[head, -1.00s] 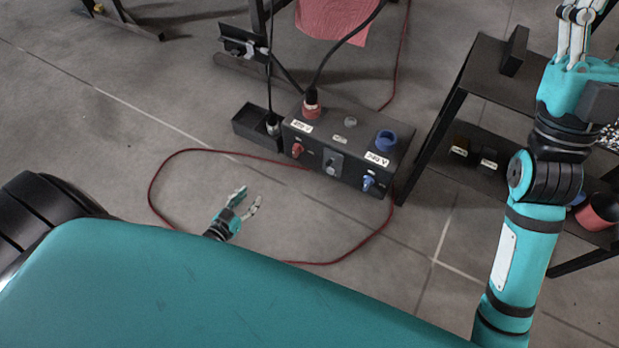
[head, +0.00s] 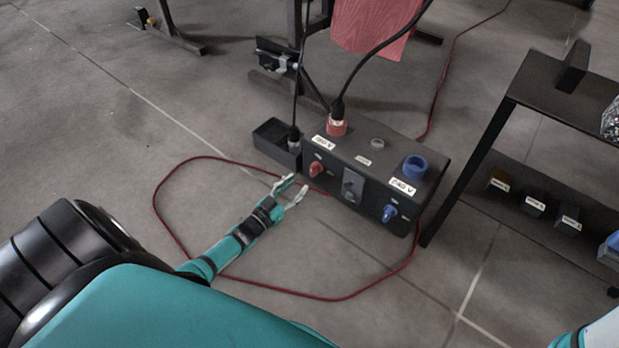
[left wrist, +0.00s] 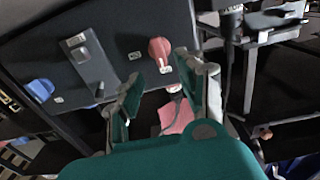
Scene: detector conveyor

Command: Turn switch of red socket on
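A black power box (head: 345,205) stands on the floor. The red socket (head: 337,127) on its top has a black plug and cable in it. The red switch (head: 317,169) sits on the front face below that socket; it also shows in the left wrist view (left wrist: 159,48). My left gripper (head: 293,187) is open and empty, just left of and in front of the red switch, apart from it. In the left wrist view, its two spread fingers (left wrist: 163,72) point toward the red switch. My right gripper is out of view.
The box also carries a blue socket (head: 415,166), a blue switch (head: 389,213) and a grey middle switch (head: 352,186). A small black bin (head: 273,146) adjoins its left end. A dark shelf (head: 530,90) stands at right. A red cable (head: 325,298) loops on the floor.

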